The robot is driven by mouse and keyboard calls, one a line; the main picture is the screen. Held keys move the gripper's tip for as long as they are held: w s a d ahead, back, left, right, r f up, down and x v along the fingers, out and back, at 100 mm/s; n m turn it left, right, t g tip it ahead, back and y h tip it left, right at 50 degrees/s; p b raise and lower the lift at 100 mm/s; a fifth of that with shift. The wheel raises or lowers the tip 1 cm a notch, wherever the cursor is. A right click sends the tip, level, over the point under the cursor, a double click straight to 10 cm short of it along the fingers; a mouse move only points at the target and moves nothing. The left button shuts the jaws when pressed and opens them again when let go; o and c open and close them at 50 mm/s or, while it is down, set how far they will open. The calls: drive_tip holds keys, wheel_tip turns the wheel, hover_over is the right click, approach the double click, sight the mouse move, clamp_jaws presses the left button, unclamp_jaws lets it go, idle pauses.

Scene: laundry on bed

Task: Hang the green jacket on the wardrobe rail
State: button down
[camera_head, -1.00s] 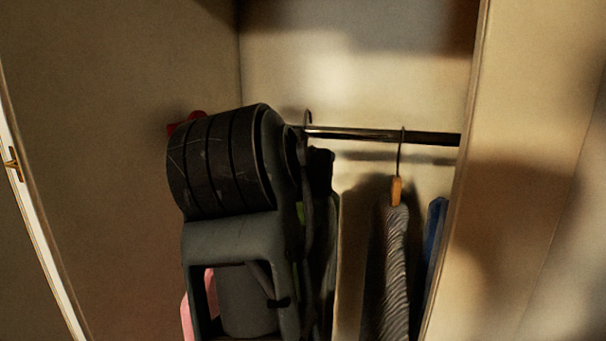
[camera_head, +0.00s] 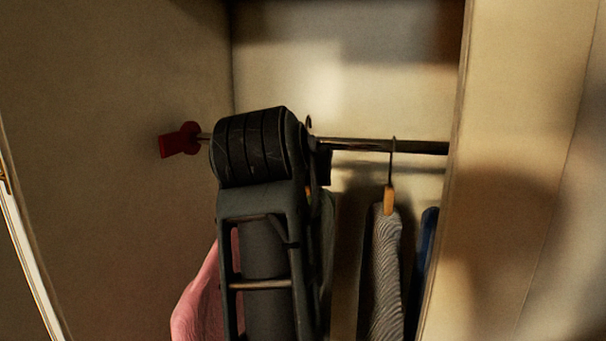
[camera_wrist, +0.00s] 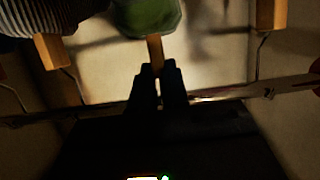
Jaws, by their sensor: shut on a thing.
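The green jacket (camera_wrist: 147,14) hangs from a wooden hanger (camera_wrist: 155,48) in the wrist view. My gripper (camera_wrist: 158,78) is shut on the hanger's wooden neck. In the head view my wrist and arm hide most of the jacket. The wardrobe rail (camera_head: 375,146) runs across the cabinet, and it also crosses behind my fingers in the wrist view (camera_wrist: 215,98). In the head view a hook tip (camera_head: 309,122) shows just above the rail beside my wrist. I cannot tell whether the hook rests on the rail.
A grey striped garment (camera_head: 386,265) on a wooden hanger and a blue garment (camera_head: 427,245) hang to the right. A pink garment (camera_head: 198,305) is at the lower left. A red bracket (camera_head: 180,140) holds the rail's left end. Cabinet walls stand close on both sides.

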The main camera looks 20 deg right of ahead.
drive_tip(key=shift+w+d+r, duration=0.1)
drive_tip(key=shift+w+d, duration=0.25)
drive_tip(key=shift+w, duration=0.15)
drive_tip(key=shift+f+b, duration=0.8)
drive_tip(key=shift+f, duration=0.45)
